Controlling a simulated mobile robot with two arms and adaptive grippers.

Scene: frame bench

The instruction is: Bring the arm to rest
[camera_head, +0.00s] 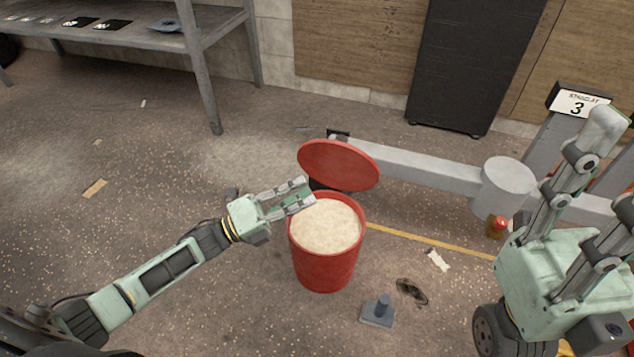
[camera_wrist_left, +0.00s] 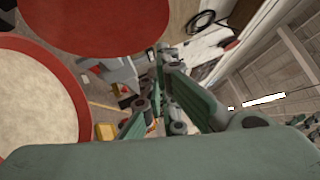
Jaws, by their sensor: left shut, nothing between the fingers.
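My left gripper (camera_head: 303,190) is shut and empty, its fingertips close to the back left rim of a red bin (camera_head: 325,270). I cannot tell whether they touch the rim. The bin is full of pale granular material (camera_head: 325,226). A round red lid (camera_head: 338,166) is tilted up behind the bin, off its opening. In the left wrist view the left fingers (camera_wrist_left: 163,62) come together beside the bin's rim (camera_wrist_left: 70,75), with the lid (camera_wrist_left: 105,22) above. My right gripper (camera_head: 620,165) stands large at the right edge with its fingers apart, partly cut off by the frame.
A grey beam (camera_head: 430,168) runs right from behind the lid to a round post (camera_head: 505,188). A small grey block with a knob (camera_head: 378,312) and a dark coil (camera_head: 411,291) lie on the floor. A metal table (camera_head: 130,38) stands back left. Floor left of the bin is mostly clear.

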